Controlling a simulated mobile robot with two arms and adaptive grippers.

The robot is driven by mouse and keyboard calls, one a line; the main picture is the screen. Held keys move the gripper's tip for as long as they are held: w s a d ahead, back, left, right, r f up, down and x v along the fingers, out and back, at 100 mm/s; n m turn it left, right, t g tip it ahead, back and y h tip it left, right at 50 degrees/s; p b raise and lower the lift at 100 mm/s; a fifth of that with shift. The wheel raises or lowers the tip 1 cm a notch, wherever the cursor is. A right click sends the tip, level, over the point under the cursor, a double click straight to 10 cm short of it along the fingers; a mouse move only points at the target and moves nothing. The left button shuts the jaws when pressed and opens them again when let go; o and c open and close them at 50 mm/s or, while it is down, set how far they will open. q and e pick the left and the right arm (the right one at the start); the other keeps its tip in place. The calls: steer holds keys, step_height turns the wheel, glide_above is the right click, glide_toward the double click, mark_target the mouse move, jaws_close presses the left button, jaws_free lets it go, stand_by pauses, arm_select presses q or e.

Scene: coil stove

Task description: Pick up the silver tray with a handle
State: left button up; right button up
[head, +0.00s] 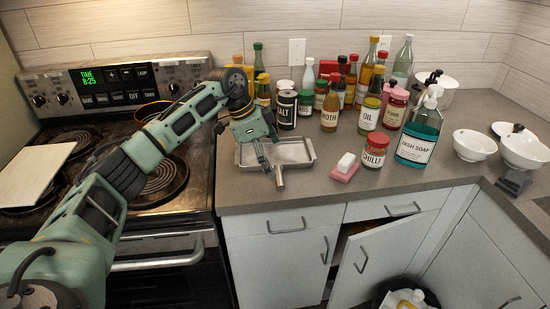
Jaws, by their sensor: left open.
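The silver tray (294,153) lies flat on the counter, just right of the stove and near the counter's front edge. It is shallow, rectangular and looks empty. My left gripper (272,177) reaches over the tray's front left part, with its fingers pointing down at the front rim. It is open, and I cannot tell whether a finger touches the tray. The gripper hides part of the tray's left side, and I cannot make out the handle clearly. My right gripper is not in view.
Spice jars and bottles stand behind the tray, including a salt jar (287,109). A sponge (345,167), chili jar (374,151) and dish soap (418,137) stand to its right. White bowls (474,145) are farther right. A cabinet door (365,262) below stands ajar. A pale board (32,174) lies on the stove.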

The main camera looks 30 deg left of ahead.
mark_target(278, 172)
arm_select(q)
steer(key=p+x, duration=0.1)
steer(key=x, duration=0.4)
steer(key=shift+w+d+f+p, duration=0.15)
steer(key=shift+w+f+p, duration=0.1)
steer(key=shift+f+p, duration=0.1)
steer(key=shift+w+d+f, duration=0.15)
steer(key=shift+f, duration=0.25)
steer(key=shift+c, duration=0.9)
steer(key=c, duration=0.9)
